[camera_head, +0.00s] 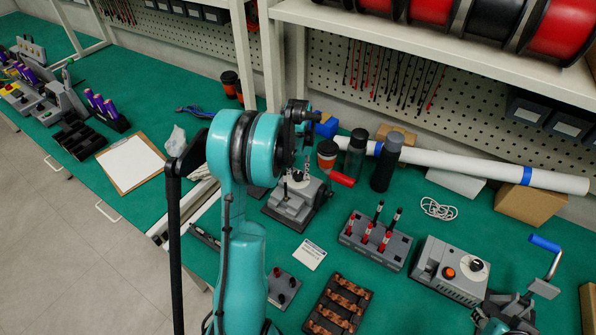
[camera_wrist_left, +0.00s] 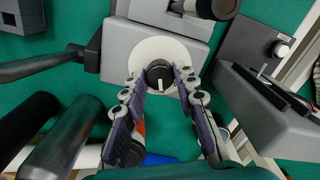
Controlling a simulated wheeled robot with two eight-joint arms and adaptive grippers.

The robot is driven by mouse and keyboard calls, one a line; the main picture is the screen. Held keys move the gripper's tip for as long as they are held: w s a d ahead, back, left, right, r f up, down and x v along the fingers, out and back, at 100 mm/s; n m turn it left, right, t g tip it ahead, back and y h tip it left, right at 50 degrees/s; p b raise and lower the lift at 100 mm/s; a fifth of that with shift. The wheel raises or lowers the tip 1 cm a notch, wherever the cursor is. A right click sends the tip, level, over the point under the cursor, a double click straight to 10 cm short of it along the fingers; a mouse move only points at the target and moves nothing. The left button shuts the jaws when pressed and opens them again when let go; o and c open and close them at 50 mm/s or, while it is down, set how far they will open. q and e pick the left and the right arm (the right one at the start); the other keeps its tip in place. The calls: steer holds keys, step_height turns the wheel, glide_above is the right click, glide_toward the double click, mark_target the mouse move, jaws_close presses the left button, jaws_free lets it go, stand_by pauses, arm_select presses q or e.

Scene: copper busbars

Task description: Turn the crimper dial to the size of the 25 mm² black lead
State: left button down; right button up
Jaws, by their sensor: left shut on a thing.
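The grey crimper (camera_head: 292,208) stands on the green bench behind my left arm. In the left wrist view its dial has a black knob (camera_wrist_left: 159,74) with a white pointer mark, on a white disc (camera_wrist_left: 152,49). My left gripper (camera_wrist_left: 161,81) is shut on the knob, with one fingertip on each side; in the head view this gripper (camera_head: 303,166) points down at the crimper's top. No size marks are readable on the disc. A grey block (camera_head: 350,238) holds several upright red and black leads. My right gripper (camera_head: 508,308) shows only partly at the bottom right.
A white card (camera_head: 310,254) and a tray of copper pieces (camera_head: 338,306) are in front. A grey device (camera_head: 450,271) with a knob stands right.

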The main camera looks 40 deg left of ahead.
mark_target(298, 174)
stand_by(0.4)
arm_select(q)
steer(key=c, duration=1.2)
jaws_free()
steer(key=shift+o, duration=0.2)
step_height(298, 174, up, 12)
